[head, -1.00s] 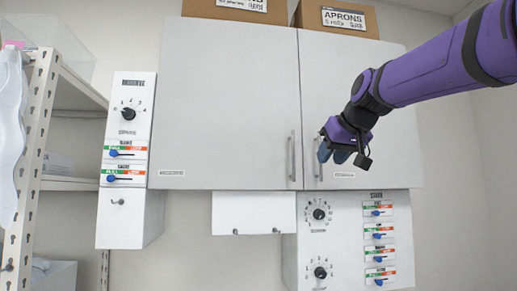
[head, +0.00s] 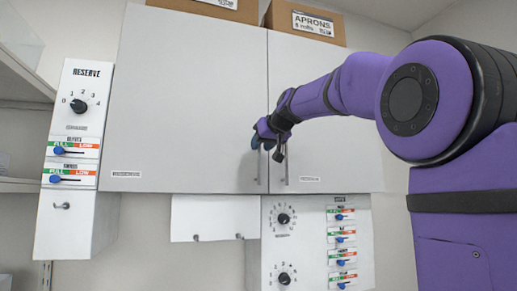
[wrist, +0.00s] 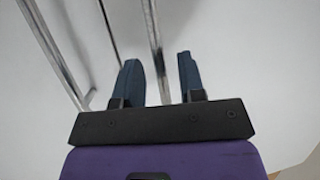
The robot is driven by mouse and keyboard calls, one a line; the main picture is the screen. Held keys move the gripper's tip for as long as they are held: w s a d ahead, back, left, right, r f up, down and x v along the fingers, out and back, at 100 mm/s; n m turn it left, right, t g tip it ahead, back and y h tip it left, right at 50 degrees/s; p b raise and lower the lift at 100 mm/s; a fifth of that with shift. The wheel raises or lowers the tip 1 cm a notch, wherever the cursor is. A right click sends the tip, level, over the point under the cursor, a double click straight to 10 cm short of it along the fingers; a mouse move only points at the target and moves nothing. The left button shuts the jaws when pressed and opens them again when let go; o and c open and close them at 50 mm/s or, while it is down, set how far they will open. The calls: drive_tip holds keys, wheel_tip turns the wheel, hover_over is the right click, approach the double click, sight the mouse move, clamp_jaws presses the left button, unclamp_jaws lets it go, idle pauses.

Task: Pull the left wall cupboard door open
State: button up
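The left wall cupboard door (head: 185,100) is a plain white panel, shut flush beside the right door (head: 325,150). Its upright metal handle (head: 258,170) is at its lower right edge. My gripper (head: 262,140) is at the upper part of this handle and hides it in the head view. In the wrist view, which looks upside down, the handle bar (wrist: 154,30) runs between my two dark blue fingers (wrist: 160,80). The fingers stand apart, with a visible gap on each side of the bar. Contact with the bar cannot be told.
The right door's handle (head: 286,168) stands close by, and shows at left in the wrist view (wrist: 48,40). Cardboard boxes (head: 305,22) sit on the cupboard. Below are a dial panel (head: 283,255) and a white hooked panel (head: 215,217). A RESERVE panel (head: 88,72) is at left.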

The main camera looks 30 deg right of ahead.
drive_tip(key=shift+x, duration=1.1)
clamp_jaws()
drive_tip(key=shift+s, duration=0.15)
